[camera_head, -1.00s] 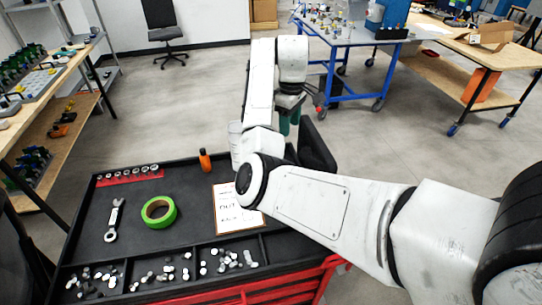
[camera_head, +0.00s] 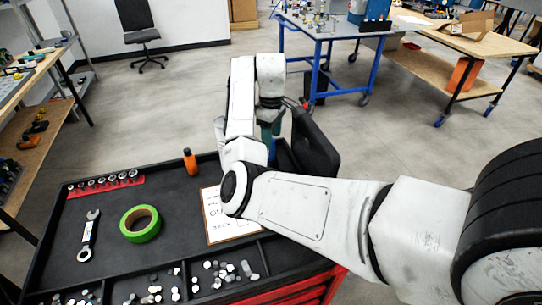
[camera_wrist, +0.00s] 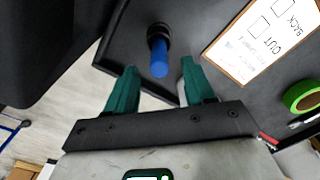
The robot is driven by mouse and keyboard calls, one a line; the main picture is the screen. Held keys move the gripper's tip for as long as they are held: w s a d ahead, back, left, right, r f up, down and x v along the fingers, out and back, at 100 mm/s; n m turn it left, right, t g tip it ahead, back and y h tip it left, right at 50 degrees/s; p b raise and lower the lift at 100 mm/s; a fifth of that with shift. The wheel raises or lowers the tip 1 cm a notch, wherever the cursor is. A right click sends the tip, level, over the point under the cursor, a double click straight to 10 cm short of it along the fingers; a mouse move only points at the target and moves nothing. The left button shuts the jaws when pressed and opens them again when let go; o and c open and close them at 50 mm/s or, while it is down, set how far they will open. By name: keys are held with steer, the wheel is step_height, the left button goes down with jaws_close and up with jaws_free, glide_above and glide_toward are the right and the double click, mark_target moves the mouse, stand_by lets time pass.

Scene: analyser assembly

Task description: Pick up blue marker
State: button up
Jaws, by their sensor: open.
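The blue marker (camera_wrist: 159,60) shows in the wrist view on the dark tray top, near its corner. A round dark part is at its far end. My gripper (camera_wrist: 158,72) has its two teal fingers spread apart, one on each side of the marker's near end in the picture. I cannot tell how high the fingers are above it, and nothing is held. In the head view my gripper (camera_head: 268,136) is partly hidden by my arm at the tray's far right, and the marker is not visible there.
The black tray top (camera_head: 165,190) bears a green tape roll (camera_head: 126,225), a wrench (camera_head: 89,235), an orange-bodied item (camera_head: 190,162), sockets on a red rail (camera_head: 105,184) and a lettered board (camera_head: 212,221). Front compartments hold small metal parts. A blue-framed table (camera_head: 345,40) stands behind.

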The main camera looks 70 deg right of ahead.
mark_target(272, 150)
steer(key=shift+f+p, duration=0.4)
steer(key=shift+f, duration=2.9)
steer(key=shift+c, duration=0.3)
jaws_close()
